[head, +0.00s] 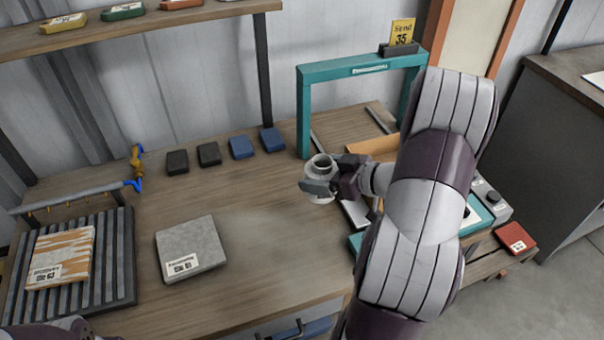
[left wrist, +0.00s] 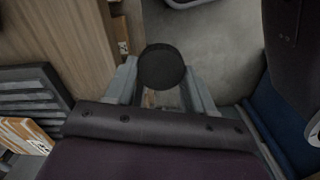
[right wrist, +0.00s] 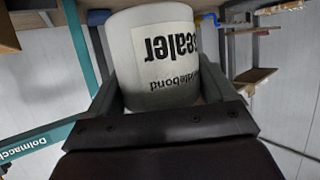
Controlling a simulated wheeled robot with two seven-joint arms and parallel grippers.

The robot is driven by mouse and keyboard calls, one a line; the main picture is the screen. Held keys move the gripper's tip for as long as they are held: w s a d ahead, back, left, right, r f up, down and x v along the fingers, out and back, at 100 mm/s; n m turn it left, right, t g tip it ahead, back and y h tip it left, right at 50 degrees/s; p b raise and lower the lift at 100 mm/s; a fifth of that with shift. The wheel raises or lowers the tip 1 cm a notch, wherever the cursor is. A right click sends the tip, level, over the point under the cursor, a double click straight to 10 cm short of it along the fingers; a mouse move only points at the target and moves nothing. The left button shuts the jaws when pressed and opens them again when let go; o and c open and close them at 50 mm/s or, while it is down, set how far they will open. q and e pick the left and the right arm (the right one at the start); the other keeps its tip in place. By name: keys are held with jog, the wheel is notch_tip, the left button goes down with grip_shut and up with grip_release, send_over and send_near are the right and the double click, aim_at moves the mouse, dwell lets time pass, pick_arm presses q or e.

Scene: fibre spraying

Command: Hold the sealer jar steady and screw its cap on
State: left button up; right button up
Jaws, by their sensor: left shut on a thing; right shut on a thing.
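The sealer jar (head: 321,165) is white with an open, uncapped neck and looks upright in the head view. My right gripper (head: 327,187) is shut around its side. In the right wrist view the jar (right wrist: 152,60) fills the space between the fingers, its "sealer" label facing the camera upside down. A round black cap (left wrist: 161,67) sits between the fingertips of my left gripper (left wrist: 160,85), which is shut on it, well apart from the jar. In the head view only part of my left arm shows at the bottom left; that gripper is not visible there.
A teal frame (head: 305,110) stands behind the jar. A grey block (head: 190,247), a ribbed rack (head: 115,260) with an orange-and-white slab (head: 62,257), and several small dark and blue blocks (head: 241,147) are on the wooden bench. The bench middle (head: 270,235) is clear.

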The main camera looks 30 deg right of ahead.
jog(key=shift+s+d+r, duration=0.25)
jog(key=shift+s+d, duration=0.05)
jog(key=shift+s, duration=0.15)
jog(key=o, duration=0.6)
jog(key=c, duration=0.9)
